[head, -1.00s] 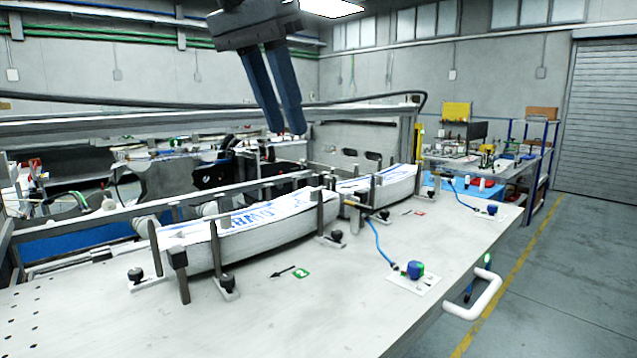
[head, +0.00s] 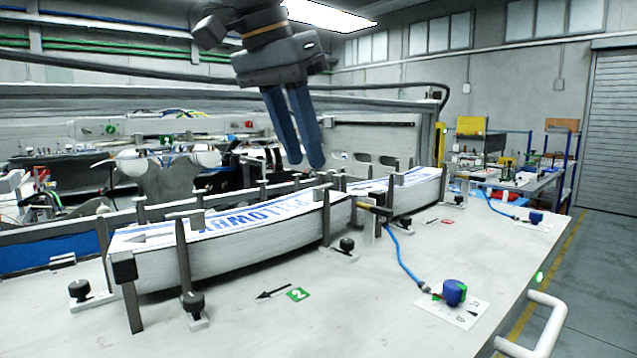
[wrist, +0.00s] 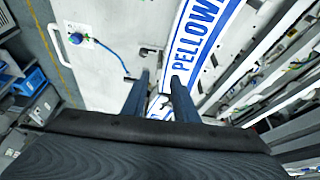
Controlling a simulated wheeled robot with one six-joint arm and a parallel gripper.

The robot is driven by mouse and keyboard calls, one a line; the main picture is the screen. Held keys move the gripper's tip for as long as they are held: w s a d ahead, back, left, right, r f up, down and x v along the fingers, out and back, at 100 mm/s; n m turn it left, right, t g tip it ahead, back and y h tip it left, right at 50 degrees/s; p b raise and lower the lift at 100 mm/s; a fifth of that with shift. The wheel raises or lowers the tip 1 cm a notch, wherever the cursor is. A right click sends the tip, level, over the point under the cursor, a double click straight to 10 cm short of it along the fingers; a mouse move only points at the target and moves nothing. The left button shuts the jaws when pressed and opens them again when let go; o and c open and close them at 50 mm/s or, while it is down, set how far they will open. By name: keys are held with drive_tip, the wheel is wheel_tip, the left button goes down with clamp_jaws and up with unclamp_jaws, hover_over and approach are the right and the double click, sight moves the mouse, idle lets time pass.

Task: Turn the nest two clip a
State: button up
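Nest two on the bench is marked by a green "2" tag (head: 298,294) with a black arrow beside it. It holds a white label stack (head: 240,250) with blue print, which also shows in the wrist view (wrist: 205,40). Two upright clips with crossbars and black-knobbed feet stand along its near side: a left clip (head: 183,255) and a right clip (head: 325,225). I cannot tell which one is clip a. My gripper (head: 306,163) hangs above the far side of the bench, fingers down. It is open, with an empty gap between its fingers in the wrist view.
A second label stack (head: 410,190) lies farther right. A blue knob (head: 454,291) on a white plate joins a blue hose. A white handle (head: 540,330) sticks out at the bench's right edge. The bench front is clear.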

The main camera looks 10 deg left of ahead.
sight(315, 188)
drive_tip(key=shift+p+x, duration=0.4)
drive_tip(key=shift+x, duration=2.55)
clamp_jaws()
